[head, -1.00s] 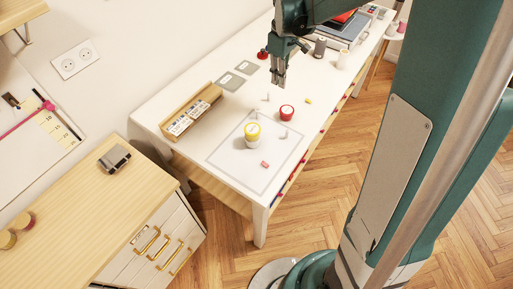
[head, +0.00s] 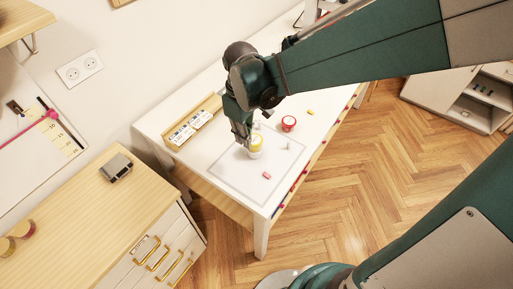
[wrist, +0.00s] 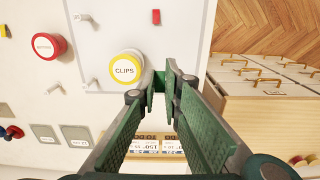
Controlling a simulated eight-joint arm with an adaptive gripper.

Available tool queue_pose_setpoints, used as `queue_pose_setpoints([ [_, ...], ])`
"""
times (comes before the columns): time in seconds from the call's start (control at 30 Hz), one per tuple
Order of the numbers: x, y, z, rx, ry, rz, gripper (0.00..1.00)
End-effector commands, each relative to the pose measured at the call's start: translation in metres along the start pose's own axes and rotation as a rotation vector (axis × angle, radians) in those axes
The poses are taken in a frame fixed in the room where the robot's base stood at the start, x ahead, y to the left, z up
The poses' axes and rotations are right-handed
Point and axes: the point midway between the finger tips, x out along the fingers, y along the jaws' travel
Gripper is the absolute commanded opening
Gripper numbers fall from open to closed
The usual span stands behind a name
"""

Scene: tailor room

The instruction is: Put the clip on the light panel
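The yellow-lidded white jar labelled CLIPS (head: 256,142) stands upright on the light panel (head: 222,166), a flat square with a thin grey outline on the white table. It also shows in the wrist view (wrist: 126,68), left of my fingertips. My gripper (head: 246,142) is over the panel, beside the jar in the head view; contact cannot be told. In the wrist view my gripper (wrist: 165,90) has its fingertips close together with a narrow gap and nothing seen held. Small pale upright pieces (head: 289,145) stand near the jar; I cannot tell whether any is a loose clip.
A red-lidded jar (head: 289,123) stands beside the panel. A small red block (head: 267,175) lies on the panel and a yellow block (head: 310,112) beyond it. A wooden card box (head: 190,125) lines the wall side. A wooden cabinet (head: 110,220) stands near the table.

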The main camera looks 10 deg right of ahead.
Motion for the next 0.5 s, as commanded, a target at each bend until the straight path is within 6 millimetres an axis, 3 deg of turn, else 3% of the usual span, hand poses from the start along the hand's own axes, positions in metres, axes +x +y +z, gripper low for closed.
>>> queue_pose_setpoints([
  [0.3,0.004,-0.034,0.013,-0.006,0.0,0.0,0.05],
  [0.5,0.016,-0.039,0.015,-0.005,0.0,0.0,0.05],
])
